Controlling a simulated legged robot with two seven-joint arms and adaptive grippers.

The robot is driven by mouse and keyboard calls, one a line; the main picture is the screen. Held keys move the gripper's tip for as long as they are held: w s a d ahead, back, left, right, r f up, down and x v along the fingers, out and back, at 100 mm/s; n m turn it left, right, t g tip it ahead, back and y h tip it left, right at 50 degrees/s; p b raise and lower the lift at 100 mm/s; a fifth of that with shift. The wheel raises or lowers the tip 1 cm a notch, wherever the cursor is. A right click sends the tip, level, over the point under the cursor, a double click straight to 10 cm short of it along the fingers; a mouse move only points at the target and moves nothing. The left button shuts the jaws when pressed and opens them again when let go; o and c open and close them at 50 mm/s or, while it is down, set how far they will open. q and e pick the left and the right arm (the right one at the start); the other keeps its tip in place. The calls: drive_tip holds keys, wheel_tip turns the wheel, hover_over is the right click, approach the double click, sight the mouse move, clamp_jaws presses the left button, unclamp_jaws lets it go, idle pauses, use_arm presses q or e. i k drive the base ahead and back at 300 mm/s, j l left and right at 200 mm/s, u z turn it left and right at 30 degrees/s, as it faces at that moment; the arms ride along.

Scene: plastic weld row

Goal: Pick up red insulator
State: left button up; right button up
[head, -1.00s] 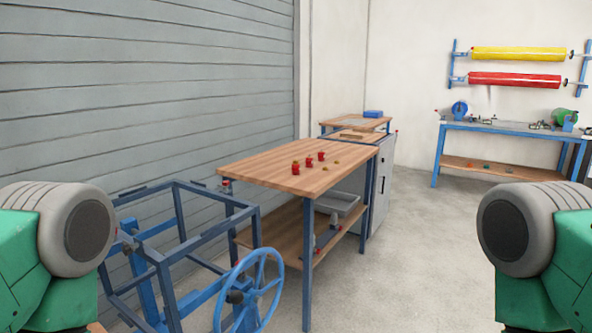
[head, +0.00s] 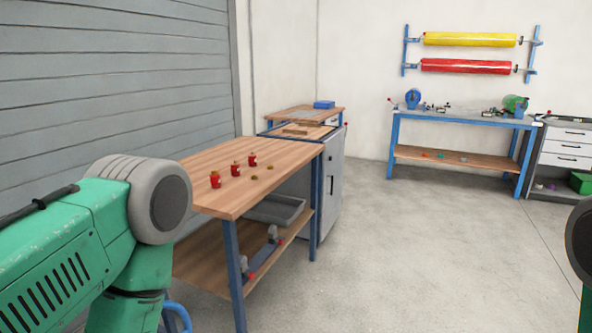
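Three small red insulators stand in a slanting row on the wooden top of a blue-legged table (head: 205,200) in the head view. The nearest insulator (head: 215,180) is at the left, the middle insulator (head: 236,169) is behind it, and the far insulator (head: 252,160) is farthest back. Several small brownish pieces (head: 254,177) lie to their right. My green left arm covers the lower left of the view and hides part of the table's near end. A dark edge of my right arm shows at the right. Neither gripper is in view.
A blue workbench (head: 465,122) stands at the back wall under yellow and red rolls. The floor (head: 420,250) to the right is clear.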

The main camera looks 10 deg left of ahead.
sight(216, 180)
drive_tip(key=i+l, duration=0.15)
drive_tip(key=i, duration=0.35)
drive_tip(key=i+l, duration=0.1)
drive_tip(key=i, duration=0.4)
drive_tip(key=i+l, duration=0.15)
drive_tip(key=i, duration=0.3)
